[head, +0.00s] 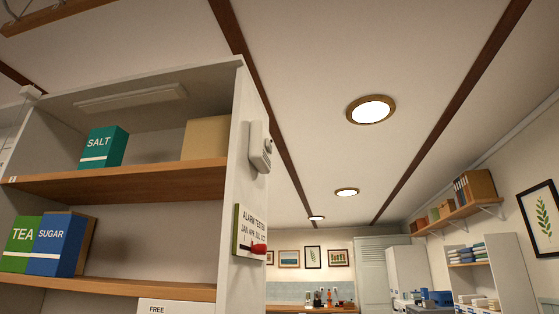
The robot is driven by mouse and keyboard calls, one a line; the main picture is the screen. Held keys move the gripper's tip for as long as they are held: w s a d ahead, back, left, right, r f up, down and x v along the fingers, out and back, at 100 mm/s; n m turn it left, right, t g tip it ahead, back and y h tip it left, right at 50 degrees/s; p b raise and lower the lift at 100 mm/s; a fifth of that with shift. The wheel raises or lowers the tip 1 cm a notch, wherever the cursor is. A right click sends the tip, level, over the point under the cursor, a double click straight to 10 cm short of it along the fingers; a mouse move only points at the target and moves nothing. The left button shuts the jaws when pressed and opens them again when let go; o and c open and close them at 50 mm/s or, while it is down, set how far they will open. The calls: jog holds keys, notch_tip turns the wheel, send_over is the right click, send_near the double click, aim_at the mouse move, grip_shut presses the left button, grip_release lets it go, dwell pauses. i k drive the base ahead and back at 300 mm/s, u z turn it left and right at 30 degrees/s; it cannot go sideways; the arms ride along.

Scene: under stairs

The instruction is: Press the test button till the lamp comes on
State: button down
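A small white wall unit (259,147) is fixed to the outer side panel of the shelf unit, high up. A small darker round part shows on its right side; I cannot tell whether it is the test button or a lamp. No lit lamp shows on the unit. A card reading "ALARM TESTED" (248,226) is fixed to the same panel below it, with a red thing (259,248) at its lower part. My gripper is not in view.
The shelf unit (120,185) holds a SALT box (104,147), a TEA box (20,243) and a SUGAR box (54,243). Lit round ceiling lights (371,109) run towards the back. The room to the right of the panel looks open, with a wall shelf (460,214) far right.

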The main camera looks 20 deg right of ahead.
aim_at(268, 146)
jog(key=z, duration=1.5)
jog(key=i, duration=1.2)
jog(key=u, duration=1.75)
